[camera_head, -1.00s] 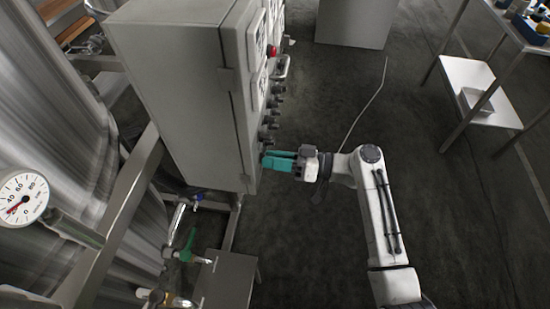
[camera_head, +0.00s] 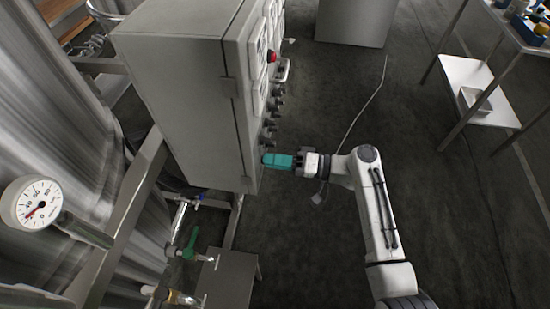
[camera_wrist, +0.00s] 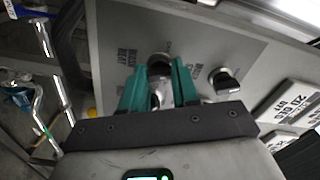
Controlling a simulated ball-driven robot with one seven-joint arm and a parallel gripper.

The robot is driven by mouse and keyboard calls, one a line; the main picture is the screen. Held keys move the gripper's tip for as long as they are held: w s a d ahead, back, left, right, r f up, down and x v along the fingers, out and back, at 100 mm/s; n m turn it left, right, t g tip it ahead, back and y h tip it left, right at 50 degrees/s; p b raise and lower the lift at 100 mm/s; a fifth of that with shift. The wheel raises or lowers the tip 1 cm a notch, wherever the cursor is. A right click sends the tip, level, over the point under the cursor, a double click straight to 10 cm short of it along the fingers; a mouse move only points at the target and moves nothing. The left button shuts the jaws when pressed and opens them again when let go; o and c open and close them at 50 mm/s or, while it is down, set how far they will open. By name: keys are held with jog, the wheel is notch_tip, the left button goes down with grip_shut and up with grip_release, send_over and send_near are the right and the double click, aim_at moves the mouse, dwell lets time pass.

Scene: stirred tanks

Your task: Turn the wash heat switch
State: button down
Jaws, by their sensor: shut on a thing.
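My gripper (camera_wrist: 160,88) has teal fingers, closed on both sides of a dark round switch knob (camera_wrist: 159,62) on the grey panel. The fingers hide much of the knob, and its label beside it is too blurred to read surely, so I cannot tell by name whether it is the wash heat switch. In the head view my gripper (camera_head: 278,161) reaches the lowest part of the control cabinet's front (camera_head: 262,130). A second black switch knob (camera_wrist: 225,81) sits to the right of the held one in the wrist view, apart from the fingers.
The cabinet's side (camera_head: 185,90) stands left of my arm. More knobs and a red button (camera_head: 271,56) are farther up its front. Below are valves with a green handle (camera_head: 190,245) and a gauge (camera_head: 38,203). Open floor (camera_head: 420,200) lies to the right, with a steel table beyond.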

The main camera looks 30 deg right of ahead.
jog(key=shift+m, duration=0.3)
jog(key=c, duration=0.8)
grip_release()
jog(key=shift+c, duration=0.2)
jog(key=shift+d, duration=0.1)
jog(key=b+v, duration=0.2)
jog(key=v, duration=0.8)
jog(key=shift+s+d, duration=0.25)
jog(key=shift+d, duration=0.05)
jog(key=shift+f, duration=0.1)
